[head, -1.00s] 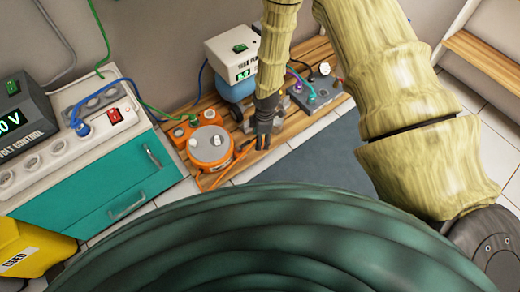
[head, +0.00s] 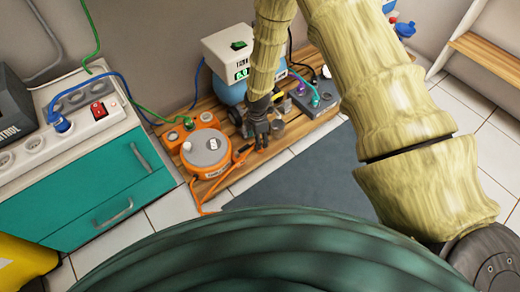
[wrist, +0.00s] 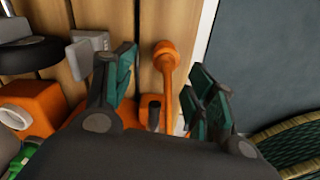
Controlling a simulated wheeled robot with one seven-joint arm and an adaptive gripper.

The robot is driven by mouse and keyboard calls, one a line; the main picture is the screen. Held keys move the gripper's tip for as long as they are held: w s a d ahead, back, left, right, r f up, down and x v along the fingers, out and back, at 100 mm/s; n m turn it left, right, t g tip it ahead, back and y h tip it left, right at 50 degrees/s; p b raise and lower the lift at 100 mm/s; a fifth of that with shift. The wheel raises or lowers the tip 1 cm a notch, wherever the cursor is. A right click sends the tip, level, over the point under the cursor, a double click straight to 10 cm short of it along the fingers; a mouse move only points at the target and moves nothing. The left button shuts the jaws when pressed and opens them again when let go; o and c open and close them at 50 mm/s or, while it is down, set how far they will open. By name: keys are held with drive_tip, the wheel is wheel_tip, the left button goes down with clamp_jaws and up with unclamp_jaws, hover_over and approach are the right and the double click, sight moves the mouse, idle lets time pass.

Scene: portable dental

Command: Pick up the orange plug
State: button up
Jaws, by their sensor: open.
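The orange plug (wrist: 166,58) has a rounded head and a thin orange cable. In the wrist view it lies over the wooden slats, in line with the gap between my fingers. My gripper (wrist: 162,72) is open, with one dark green-padded finger on each side of that gap, and holds nothing. In the head view my gripper (head: 258,140) points down over the slatted board, just right of the round orange device (head: 207,150). The plug is small there and hard to separate from the orange cable beside my fingers. I cannot tell whether my fingers touch it.
The slatted wooden board (head: 180,107) also carries a white-and-blue unit (head: 232,55) and a grey socket box (head: 318,95). A teal cabinet (head: 85,180) with a white power strip (head: 100,115) stands left. A dark mat (head: 300,175) lies on the tiled floor in front.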

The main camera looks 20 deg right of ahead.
drive_tip(key=shift+s+d+f+b, duration=0.1)
drive_tip(key=shift+d+f+b, duration=0.05)
drive_tip(key=shift+f+b, duration=0.55)
drive_tip(key=shift+s+d+f+b, duration=0.15)
drive_tip(key=shift+f+b, duration=0.3)
drive_tip(key=shift+f, duration=0.45)
drive_tip(key=shift+d+f+b, duration=0.15)
drive_tip(key=shift+f+b, duration=0.4)
drive_tip(key=shift+f, duration=0.8)
drive_tip(key=shift+r, duration=0.1)
drive_tip(key=shift+c, duration=0.5)
drive_tip(key=c, duration=1.1)
drive_tip(key=shift+r+p, duration=0.3)
drive_tip(key=shift+r, duration=0.25)
wheel_tip(320, 180, up, 3)
drive_tip(key=shift+p, duration=1.1)
drive_tip(key=s+a+p, duration=0.1)
drive_tip(key=s+p, duration=0.1)
drive_tip(key=s, duration=0.3)
drive_tip(key=s+a+p, duration=0.1)
drive_tip(key=s, duration=0.4)
drive_tip(key=s+r+p, duration=0.1)
drive_tip(key=s+p, duration=0.1)
drive_tip(key=s, duration=0.3)
drive_tip(key=shift+s+a+p, duration=0.35)
drive_tip(key=shift+a, duration=0.05)
